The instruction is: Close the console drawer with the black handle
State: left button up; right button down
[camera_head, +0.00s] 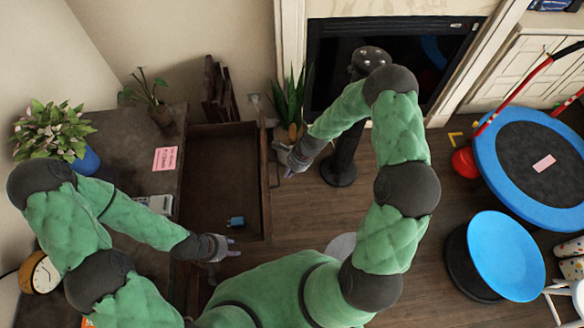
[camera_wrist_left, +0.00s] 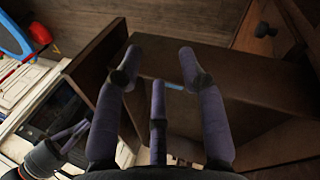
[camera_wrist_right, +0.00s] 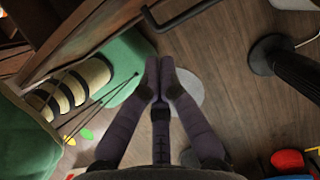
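The console drawer (camera_head: 222,172) is pulled out, and its dark inside shows in the head view. Its front panel (camera_head: 265,190) faces right. The black handle (camera_head: 275,172) is on that front; it also shows at the top of the right wrist view (camera_wrist_right: 185,18). My right gripper (camera_head: 287,160) is beside the handle, outside the drawer. Its fingers (camera_wrist_right: 158,75) are together with nothing seen between them, and the handle lies beyond their tips. My left gripper (camera_head: 228,246) is at the drawer's near end. Its fingers (camera_wrist_left: 160,65) are apart and empty.
A small blue item (camera_head: 236,221) lies in the drawer. The console top (camera_head: 130,150) holds a pink note (camera_head: 165,158) and plants. A potted plant (camera_head: 291,105) stands beyond the drawer. A black stand (camera_head: 342,160) is right of my right gripper.

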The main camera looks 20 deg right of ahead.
aim_at(279, 185)
jog(key=a+f, duration=0.1)
jog(key=a, duration=0.1)
jog(key=w+a+f, duration=0.1)
jog(key=shift+a+f+b, duration=0.2)
jog(key=shift+a+b, duration=0.15)
jog(key=shift+b, duration=0.05)
jog(key=shift+w+a, duration=0.2)
jog(key=shift+a, duration=0.3)
jog(key=shift+a, duration=0.1)
